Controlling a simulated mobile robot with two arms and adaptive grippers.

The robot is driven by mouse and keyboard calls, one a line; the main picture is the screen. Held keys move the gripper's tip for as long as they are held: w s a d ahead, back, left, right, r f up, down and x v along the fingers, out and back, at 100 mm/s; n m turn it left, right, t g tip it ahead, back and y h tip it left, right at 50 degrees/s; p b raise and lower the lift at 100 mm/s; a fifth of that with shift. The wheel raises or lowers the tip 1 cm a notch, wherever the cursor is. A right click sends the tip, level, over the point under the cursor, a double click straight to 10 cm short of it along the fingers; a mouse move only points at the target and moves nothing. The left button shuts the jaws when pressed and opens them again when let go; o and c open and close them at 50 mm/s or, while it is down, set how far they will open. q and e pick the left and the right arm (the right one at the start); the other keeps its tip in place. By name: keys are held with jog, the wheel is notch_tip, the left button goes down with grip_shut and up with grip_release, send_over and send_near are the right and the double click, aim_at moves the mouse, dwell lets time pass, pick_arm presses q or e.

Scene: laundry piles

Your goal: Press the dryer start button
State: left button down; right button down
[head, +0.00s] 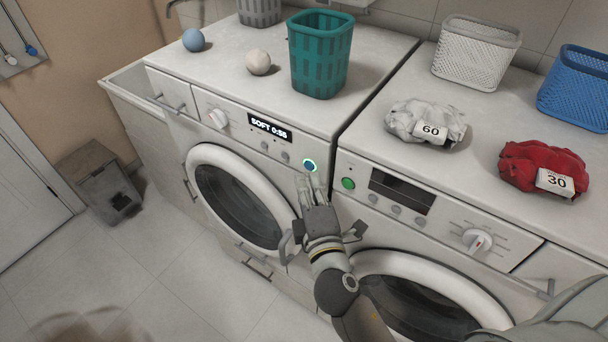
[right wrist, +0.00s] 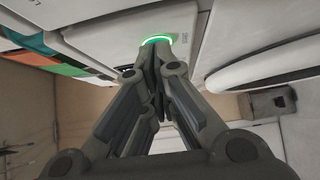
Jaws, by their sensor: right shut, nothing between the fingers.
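The left machine (head: 175,122) has a lit display (head: 270,128) reading "SOFT 0:55". At the right end of its panel is a round button (head: 310,165) with a blue centre and a glowing green ring. My right gripper (head: 314,182) is shut and empty, its fingertips at the button's lower edge. In the right wrist view, the gripper (right wrist: 157,52) points at the glowing green ring (right wrist: 155,39), partly covering the button. I cannot tell whether the fingertips touch it. My left gripper is not in view.
The right machine (head: 440,215) has a green button (head: 348,183) and a dark display (head: 402,192). On top are a teal basket (head: 320,55), white basket (head: 475,52), blue basket (head: 575,90), white bundle "60" (head: 408,118), red bundle "30" (head: 520,168) and two balls.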

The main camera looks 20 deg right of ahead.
jog(key=shift+s+a, duration=0.25)
jog(key=shift+s, duration=0.65)
jog(key=shift+s+a, duration=0.2)
jog(key=shift+s, duration=0.65)
jog(key=shift+s+a, duration=0.25)
jog(key=shift+s, duration=0.65)
jog(key=s+a+f+m+g+y, duration=0.1)
jog(key=s+f+g, duration=0.2)
jog(key=f, duration=0.9)
jog(key=s+f+m+g+y, duration=0.1)
jog(key=s+f+m+g, duration=0.15)
jog(key=f, duration=1.05)
jog(key=s+a+f+m+g+y, duration=0.1)
jog(key=s+f+g, duration=0.15)
jog(key=f, duration=0.95)
jog(key=s+d+f+m+g, duration=0.4)
jog(key=s+d+f+m, duration=0.1)
jog(key=s+f, duration=0.6)
jog(key=s+d+f+m+g, duration=0.4)
jog(key=s+d+f, duration=0.2)
jog(key=s+f, duration=0.5)
jog(key=s, duration=0.5)
jog(key=shift+s+m+g+h, duration=0.2)
jog(key=shift+m+g+h, duration=0.15)
jog(key=shift+g+h, duration=0.05)
jog(key=shift+d, duration=0.1)
